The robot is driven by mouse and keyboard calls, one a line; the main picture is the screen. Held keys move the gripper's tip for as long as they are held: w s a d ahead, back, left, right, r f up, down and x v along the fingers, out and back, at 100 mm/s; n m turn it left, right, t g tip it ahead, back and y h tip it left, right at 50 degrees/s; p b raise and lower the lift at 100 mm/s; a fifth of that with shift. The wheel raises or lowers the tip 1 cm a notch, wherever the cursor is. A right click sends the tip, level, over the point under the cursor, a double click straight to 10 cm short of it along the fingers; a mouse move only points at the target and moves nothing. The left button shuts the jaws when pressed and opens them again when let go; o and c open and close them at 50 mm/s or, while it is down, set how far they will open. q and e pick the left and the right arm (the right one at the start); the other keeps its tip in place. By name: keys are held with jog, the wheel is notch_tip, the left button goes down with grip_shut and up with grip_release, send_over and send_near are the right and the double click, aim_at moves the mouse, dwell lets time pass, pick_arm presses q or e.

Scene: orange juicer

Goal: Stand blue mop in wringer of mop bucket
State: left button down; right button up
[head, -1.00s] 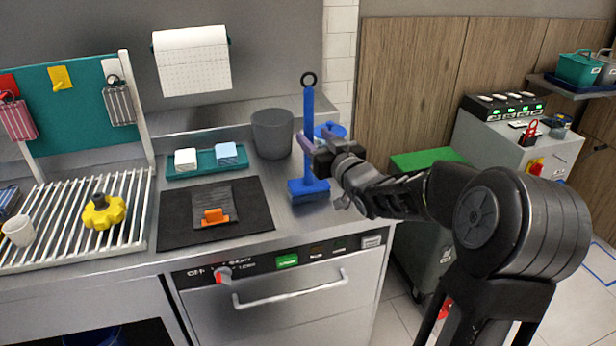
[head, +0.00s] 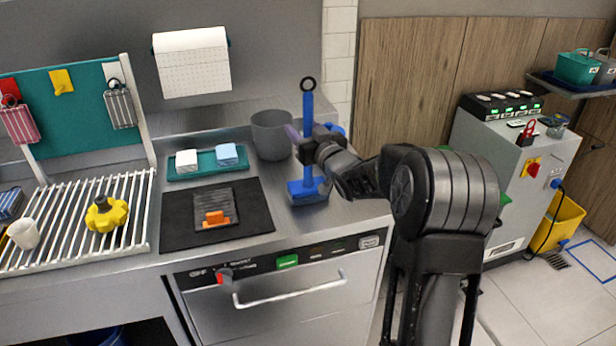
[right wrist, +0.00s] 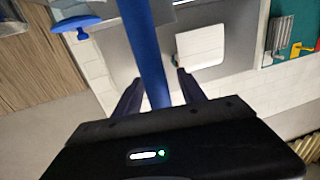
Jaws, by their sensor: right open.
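The blue mop (head: 308,115) stands upright on the steel counter, with a black ring at its top and a blue head (head: 308,190) at its foot. My right gripper (head: 300,141) is at the middle of the handle. In the right wrist view the blue handle (right wrist: 146,50) passes between the open fingers of this gripper (right wrist: 160,90). I cannot tell whether they touch it. A yellow bucket (head: 565,222), likely the mop bucket, stands on the floor at the far right. Its wringer cannot be made out. My left gripper is not in view.
A grey bin (head: 272,135) stands just left of the mop. A teal tray (head: 207,164) with two blocks and a black mat (head: 255,210) lie further left.

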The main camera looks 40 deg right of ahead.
jog(key=shift+c, duration=0.2)
dwell(0.4)
grip_shut()
dwell(0.3)
jog(key=shift+r, duration=0.1)
dwell(0.8)
